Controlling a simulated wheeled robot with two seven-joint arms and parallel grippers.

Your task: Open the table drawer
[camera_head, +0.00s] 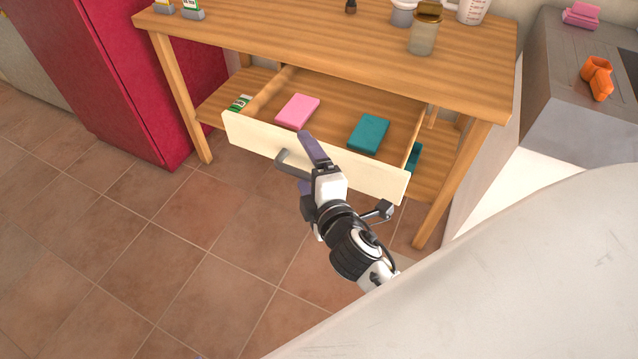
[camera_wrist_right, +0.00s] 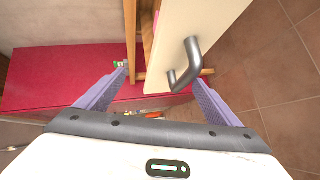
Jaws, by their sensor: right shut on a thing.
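The wooden table (camera_head: 330,40) has its drawer (camera_head: 250,138) pulled well out, with the interior showing. The drawer has a pale front and a dark grey handle (camera_head: 290,164). A pink item (camera_head: 298,111) and a teal item (camera_head: 369,133) lie inside. My right gripper (camera_head: 304,160) is at the drawer front and shut on it. In the right wrist view, the front panel (camera_wrist_right: 200,22) and handle (camera_wrist_right: 186,66) lie between the spread purple fingers, one on the inner side and one on the handle side. The exact contact is unclear. My left gripper is not in view.
Jars (camera_head: 423,35) and small bottles stand on the tabletop. A lower shelf (camera_head: 215,105) lies under the drawer. A red cabinet (camera_head: 110,70) stands at left and a grey counter (camera_head: 575,115) at right. The tiled floor (camera_head: 170,260) in front is clear.

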